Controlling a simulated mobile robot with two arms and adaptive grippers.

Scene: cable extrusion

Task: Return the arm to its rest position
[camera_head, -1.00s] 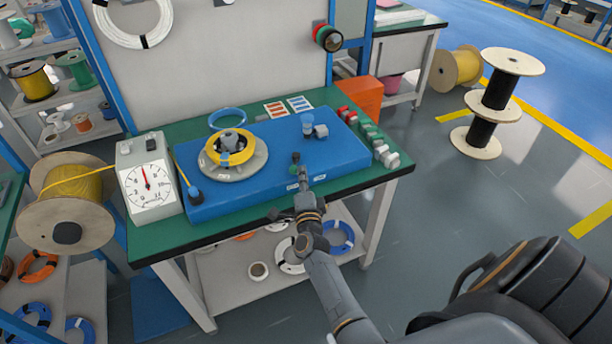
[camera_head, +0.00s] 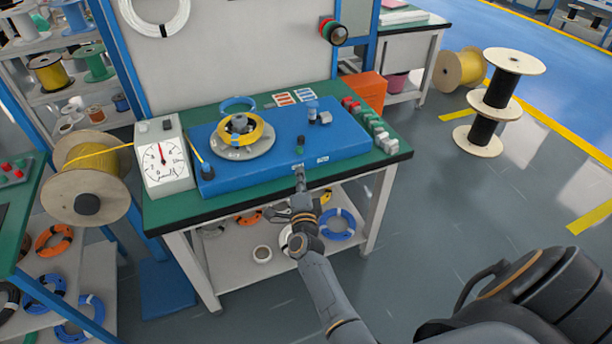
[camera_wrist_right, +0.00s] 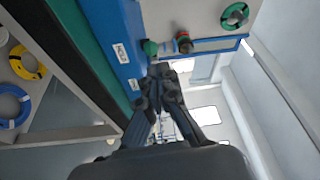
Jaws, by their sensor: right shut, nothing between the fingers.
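My right arm reaches up from the bottom of the head view. Its gripper (camera_head: 299,172) is at the front edge of the blue machine base (camera_head: 345,145), just below a small green-topped knob (camera_head: 300,146). In the right wrist view the gripper (camera_wrist_right: 160,72) has its fingers together with nothing between them. The green knob (camera_wrist_right: 150,47) appears just beyond the fingertips there; whether they touch it is hard to tell. My left gripper is not in view.
The green-topped bench (camera_head: 390,160) holds a white dial gauge (camera_head: 163,160) and a yellow cable coil (camera_head: 256,131). A large cable spool (camera_head: 85,190) stands left. Cable coils lie on the shelf below. Open floor (camera_head: 480,200) lies to the right, with black spools (camera_head: 502,90) farther back.

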